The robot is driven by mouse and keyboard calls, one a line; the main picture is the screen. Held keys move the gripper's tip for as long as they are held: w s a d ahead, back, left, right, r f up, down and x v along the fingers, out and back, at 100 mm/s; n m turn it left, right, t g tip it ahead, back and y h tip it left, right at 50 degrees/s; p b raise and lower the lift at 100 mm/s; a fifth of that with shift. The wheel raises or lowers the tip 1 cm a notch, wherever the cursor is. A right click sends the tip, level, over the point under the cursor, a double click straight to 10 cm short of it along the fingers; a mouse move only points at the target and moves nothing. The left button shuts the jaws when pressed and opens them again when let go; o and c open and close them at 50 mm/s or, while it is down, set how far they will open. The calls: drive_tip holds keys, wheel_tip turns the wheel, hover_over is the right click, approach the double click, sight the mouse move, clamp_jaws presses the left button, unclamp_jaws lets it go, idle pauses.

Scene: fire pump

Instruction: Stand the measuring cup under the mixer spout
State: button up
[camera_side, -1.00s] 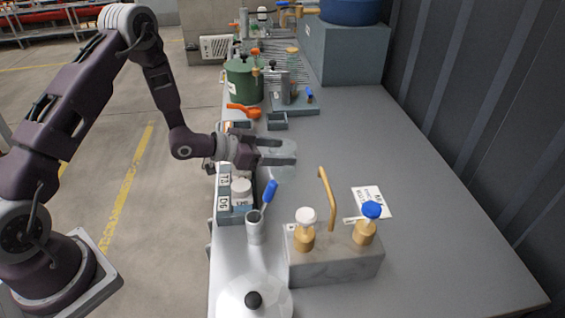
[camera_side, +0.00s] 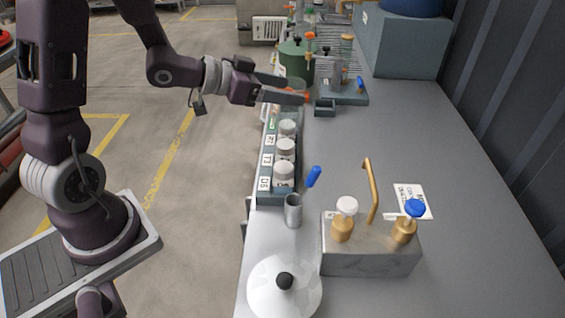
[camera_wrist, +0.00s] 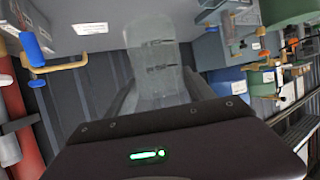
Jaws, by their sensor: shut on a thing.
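The measuring cup (camera_wrist: 158,75) is clear, with dark markings, and sits between my fingers in the wrist view. My gripper (camera_side: 300,90) is shut on it; in the side view the cup is faint and hard to make out there. My gripper is over the left edge of the bench, well beyond the mixer and apart from it. The mixer (camera_side: 370,256) is a grey block at the front, with a white knob, a blue knob and a bent brass spout (camera_side: 372,190). I see no cup under the spout.
A rack of white-capped jars (camera_side: 284,172) lines the left bench edge. A grey cylinder (camera_side: 293,211) with a blue-handled tool and a white domed lid (camera_side: 284,287) stand left of the mixer. A green pot (camera_side: 294,62) is at the back.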

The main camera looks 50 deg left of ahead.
drive_tip(key=shift+s+a+r, duration=0.2)
drive_tip(key=shift+s+r, duration=0.1)
drive_tip(key=shift+s, duration=0.3)
drive_tip(key=w+d+f+m+h, duration=0.1)
drive_tip(key=w+d+f, duration=0.2)
drive_tip(key=w+d, duration=0.55)
drive_tip(key=w+d+f+m+h, duration=0.1)
drive_tip(key=w+d+f, duration=0.2)
drive_tip(key=w+d, duration=0.5)
drive_tip(key=shift+g, duration=0.3)
drive_tip(key=f, duration=0.3)
drive_tip(key=w+f, duration=0.1)
drive_tip(key=f, duration=0.2)
drive_tip(key=a+f, duration=0.1)
drive_tip(key=f, duration=0.2)
drive_tip(key=shift+w+f, duration=0.15)
drive_tip(key=shift+f, duration=0.15)
drive_tip(key=shift+f, duration=0.1)
drive_tip(key=o, duration=1.4)
drive_tip(key=shift+c, duration=0.2)
